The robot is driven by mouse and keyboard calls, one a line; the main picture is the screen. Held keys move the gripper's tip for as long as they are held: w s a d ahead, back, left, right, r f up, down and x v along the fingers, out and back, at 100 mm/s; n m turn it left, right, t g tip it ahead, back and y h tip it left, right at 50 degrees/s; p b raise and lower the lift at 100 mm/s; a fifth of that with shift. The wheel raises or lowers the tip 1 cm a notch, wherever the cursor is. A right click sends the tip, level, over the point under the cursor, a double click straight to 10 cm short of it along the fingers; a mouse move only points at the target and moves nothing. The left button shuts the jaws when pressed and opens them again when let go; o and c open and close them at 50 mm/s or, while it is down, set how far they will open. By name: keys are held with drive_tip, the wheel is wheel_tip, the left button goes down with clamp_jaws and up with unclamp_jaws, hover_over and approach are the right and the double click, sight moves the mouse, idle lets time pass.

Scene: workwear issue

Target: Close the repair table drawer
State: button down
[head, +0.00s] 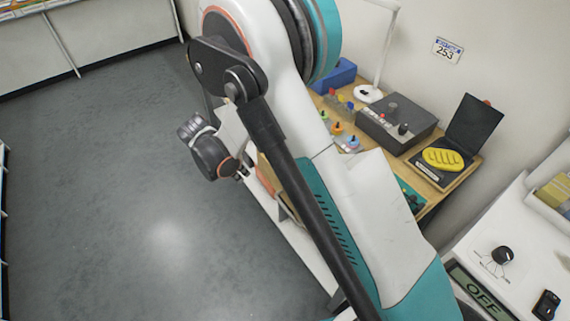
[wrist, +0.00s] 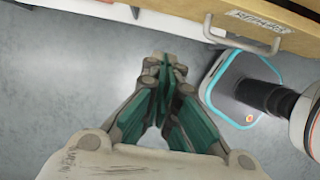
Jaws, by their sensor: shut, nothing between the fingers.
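The repair table (head: 459,181) has a wooden top and stands against the wall in the head view. My arm covers much of its front. In the wrist view, a wooden drawer front (wrist: 205,8) with a pale label and a metal bar handle (wrist: 243,44) crosses the top right. A sliver of wood shows beside my wrist in the head view, but I cannot tell how far the drawer stands out. My gripper (wrist: 164,63) is shut and empty, pointing at the floor beside the drawer front, left of the handle and apart from it.
On the table stand a grey control box (head: 397,123), an open black case with a yellow item (head: 443,159), a blue bin (head: 335,76) and a white lamp (head: 369,94). A white counter (head: 508,225) is at right. The grey floor (head: 110,180) at left is clear.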

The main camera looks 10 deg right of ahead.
drive_tip(key=w+d+f+b, duration=0.2)
drive_tip(key=d+f+b, duration=0.1)
drive_tip(key=d+f, duration=0.4)
wheel_tip(320, 180, down, 2)
drive_tip(key=shift+w+f+b, duration=0.15)
drive_tip(key=shift+w+b, duration=0.2)
drive_tip(key=shift+w, duration=0.05)
drive_tip(key=d, duration=0.1)
drive_tip(key=w+d+b, duration=0.1)
drive_tip(key=d, duration=0.1)
drive_tip(key=w+d, duration=0.1)
drive_tip(key=shift+d+b, duration=0.3)
drive_tip(key=shift+d, duration=0.1)
drive_tip(key=shift+a, duration=0.1)
